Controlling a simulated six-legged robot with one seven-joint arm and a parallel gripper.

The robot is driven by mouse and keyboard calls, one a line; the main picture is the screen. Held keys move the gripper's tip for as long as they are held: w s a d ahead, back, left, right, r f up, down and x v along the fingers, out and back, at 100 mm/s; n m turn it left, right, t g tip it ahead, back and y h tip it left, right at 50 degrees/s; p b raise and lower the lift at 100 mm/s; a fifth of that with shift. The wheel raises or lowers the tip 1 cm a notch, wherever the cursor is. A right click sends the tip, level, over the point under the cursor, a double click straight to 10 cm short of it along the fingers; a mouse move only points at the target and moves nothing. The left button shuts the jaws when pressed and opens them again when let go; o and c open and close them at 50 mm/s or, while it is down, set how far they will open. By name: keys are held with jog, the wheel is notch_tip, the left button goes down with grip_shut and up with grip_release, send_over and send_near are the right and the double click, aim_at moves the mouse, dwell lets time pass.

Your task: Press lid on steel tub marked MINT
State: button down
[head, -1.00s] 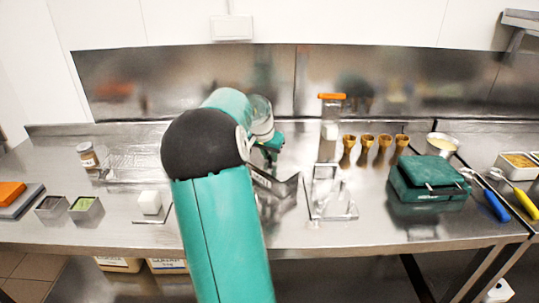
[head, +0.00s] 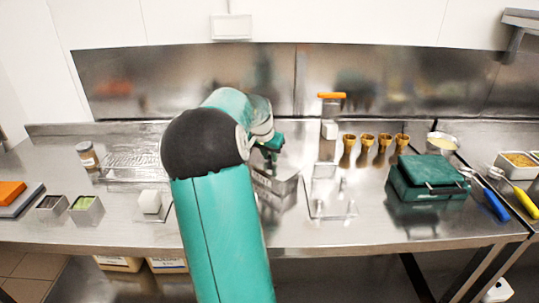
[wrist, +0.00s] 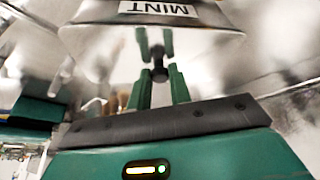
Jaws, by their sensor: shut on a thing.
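The steel tub (head: 283,192) stands on the bench just right of my arm, partly hidden by it. In the wrist view its MINT label (wrist: 158,8) shows at the top, cut by the frame edge. My gripper (head: 270,152) is above the tub, pointing down. In the wrist view its green fingers (wrist: 159,80) are closed around a small dark knob (wrist: 159,72), which appears to be the lid's handle. The lid itself is hard to separate from the shiny steel around it. Whether it sits fully on the rim cannot be told.
A clear stand (head: 330,198) is close on the right, with several gold cones (head: 368,142) behind it. A green box-shaped appliance (head: 430,178) stands further right. Left of my arm are a white block (head: 150,202), small steel tubs (head: 87,209) and a jar (head: 87,154).

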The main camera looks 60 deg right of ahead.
dwell(0.3)
jog(key=c, duration=0.7)
grip_release()
jog(key=shift+r, duration=3.5)
grip_shut()
